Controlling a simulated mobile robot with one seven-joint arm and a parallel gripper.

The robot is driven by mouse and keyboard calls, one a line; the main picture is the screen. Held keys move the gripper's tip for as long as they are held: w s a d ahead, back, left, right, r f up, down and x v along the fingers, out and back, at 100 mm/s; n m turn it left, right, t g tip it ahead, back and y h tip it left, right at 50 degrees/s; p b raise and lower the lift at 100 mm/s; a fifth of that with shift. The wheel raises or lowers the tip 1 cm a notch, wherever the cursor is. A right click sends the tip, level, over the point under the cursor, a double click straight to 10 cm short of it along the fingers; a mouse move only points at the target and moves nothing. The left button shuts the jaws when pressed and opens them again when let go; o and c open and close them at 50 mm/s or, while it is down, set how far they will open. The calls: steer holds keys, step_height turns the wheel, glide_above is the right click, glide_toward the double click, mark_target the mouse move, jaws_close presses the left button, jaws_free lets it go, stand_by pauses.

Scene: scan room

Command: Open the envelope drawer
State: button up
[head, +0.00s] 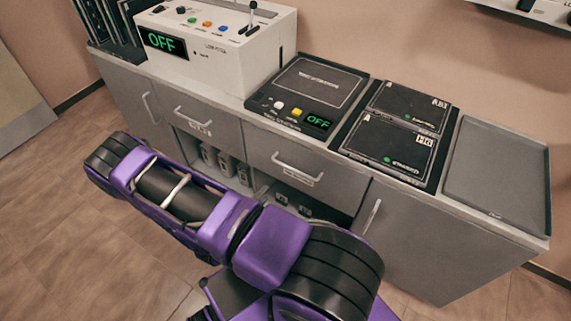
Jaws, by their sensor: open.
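Two drawers show in the grey cabinet in the head view. The left drawer (215,110) has a bar handle (192,116) and a small label below it. The right drawer (330,172) has a bar handle (297,167) and a similar small label. Both labels are too small to read, so I cannot tell which is the envelope drawer. Both drawers look shut. My purple arm crosses in front of the cabinet, below the drawers. My gripper is not visible in this view.
The counter holds a white console (215,50) reading OFF, a black station (310,90), black cases (388,143) and a grey tray (495,175). Open shelves with small items lie under the drawers. Cabinet doors (420,230) flank them. Floor (60,230) at left is clear.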

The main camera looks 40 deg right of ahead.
mark_target(290, 168)
steer(key=x, duration=1.7)
steer(key=shift+w+r+b, duration=0.1)
steer(key=shift+b, duration=0.3)
jaws_close()
stand_by(0.4)
